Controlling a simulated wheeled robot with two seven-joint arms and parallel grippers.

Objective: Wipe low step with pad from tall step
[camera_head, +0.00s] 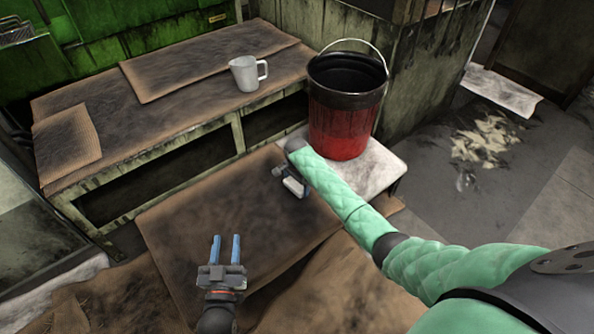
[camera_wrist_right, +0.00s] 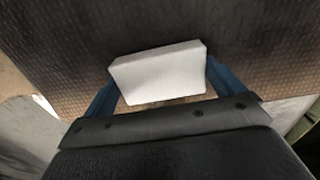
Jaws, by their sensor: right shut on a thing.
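The white pad (camera_wrist_right: 158,78) is held between the two blue fingers of my right gripper (camera_wrist_right: 158,82). In the head view the pad (camera_head: 294,187) shows at the right gripper's end, over the right part of the low step (camera_head: 190,225). I cannot tell whether the pad touches the step. The low step is a brown textured board in front of the tall step (camera_head: 180,117), which is a higher brown-topped bench. My left gripper (camera_head: 226,248) is open and empty, with its blue fingers apart, over the front part of the low step.
A light jug (camera_head: 246,73) stands on the tall step. A red and black bucket (camera_head: 346,105) stands on a pale stand (camera_head: 385,170) close behind my right arm. Brown cloth or board (camera_head: 330,285) lies in front. Pale scraps (camera_head: 487,138) lie on the floor at right.

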